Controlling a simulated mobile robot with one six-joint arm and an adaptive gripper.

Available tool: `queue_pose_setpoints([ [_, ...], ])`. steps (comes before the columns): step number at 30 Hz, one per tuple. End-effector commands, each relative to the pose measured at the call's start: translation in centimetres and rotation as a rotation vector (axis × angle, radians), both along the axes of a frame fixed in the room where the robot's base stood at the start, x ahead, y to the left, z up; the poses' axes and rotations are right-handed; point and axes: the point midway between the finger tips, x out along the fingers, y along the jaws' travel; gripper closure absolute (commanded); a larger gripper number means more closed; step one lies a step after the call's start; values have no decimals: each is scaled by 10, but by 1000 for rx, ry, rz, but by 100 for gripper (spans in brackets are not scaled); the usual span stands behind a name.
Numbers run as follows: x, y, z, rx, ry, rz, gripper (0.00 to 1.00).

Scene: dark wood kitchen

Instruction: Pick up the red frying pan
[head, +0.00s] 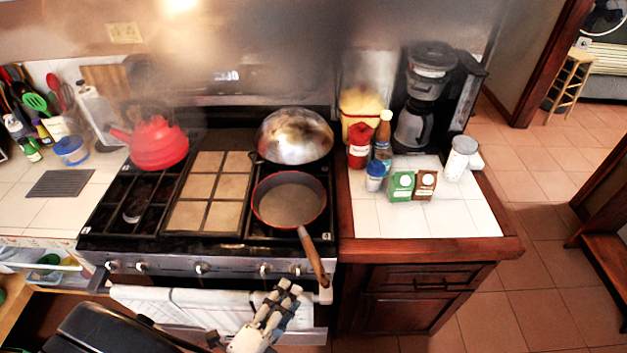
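The red frying pan (288,204) sits on the right front part of the black stove. It has a red rim, a grey-brown inside and a wooden handle that points toward the front and reaches past the stove's front edge. My gripper (287,289) is in front of the stove, over the towel on the oven door, to the left of the handle's end and apart from the pan. Its light-coloured fingers point up toward the stove. How far apart they are is not clear at this size.
A shiny metal wok (295,136) stands right behind the pan. A tiled griddle (210,190) is to its left, and a red kettle (155,142) stands at the back left. Bottles, small boxes and a coffee maker (424,100) stand on the right counter. Open tiled floor lies at right.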

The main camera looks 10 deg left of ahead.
Motion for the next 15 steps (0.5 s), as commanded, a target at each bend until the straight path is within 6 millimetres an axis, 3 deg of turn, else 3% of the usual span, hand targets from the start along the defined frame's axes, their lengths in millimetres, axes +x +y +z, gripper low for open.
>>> queue_pose_setpoints([
  [3, -11, 16, -11, -96, -1, 101, 63],
  [6, -7, 18, -16, -118, -2, 123, 63],
  [15, 54, 7, -25, -117, -1, 114, 63],
])
